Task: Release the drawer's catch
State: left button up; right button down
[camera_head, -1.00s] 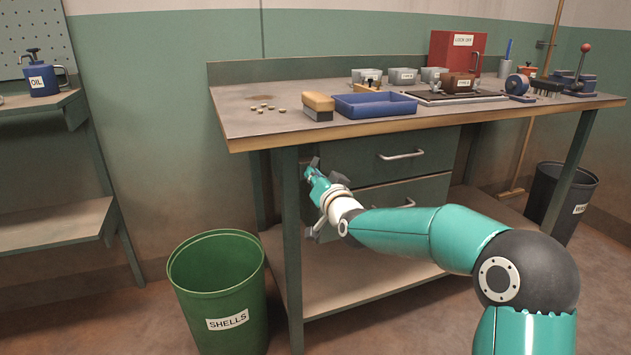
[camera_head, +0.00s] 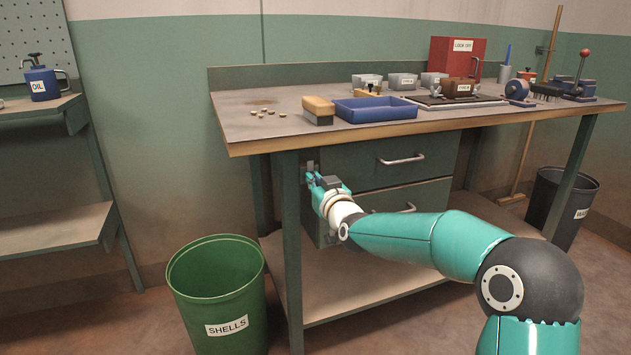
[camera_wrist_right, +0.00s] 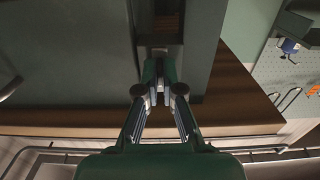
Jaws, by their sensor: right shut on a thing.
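The drawer unit hangs under the left part of the workbench. Its upper drawer (camera_head: 365,164) is closed and has a pale bar handle (camera_head: 402,159). The catch (camera_head: 310,166) is a small grey metal piece at the upper drawer's left edge, beside the bench leg. My right gripper (camera_head: 313,180) is at the catch, just below its top. In the right wrist view, my right gripper's fingertips (camera_wrist_right: 158,88) are closed together on the small catch (camera_wrist_right: 159,54), which is mostly hidden between them. My left gripper is out of view.
The lower drawer's handle (camera_head: 405,208) is partly behind my forearm. A green SHELLS bin (camera_head: 218,290) stands left of the bench leg (camera_head: 292,245). The benchtop (camera_head: 250,125) overhangs my gripper.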

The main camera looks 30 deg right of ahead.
jog(key=shift+a+f, duration=0.1)
jog(key=shift+f, duration=0.25)
jog(key=c, duration=1.3)
grip_release()
jog(key=shift+c, duration=0.2)
jog(key=shift+r, duration=0.15)
jog(key=shift+r, duration=0.1)
jog(key=v, duration=1.2)
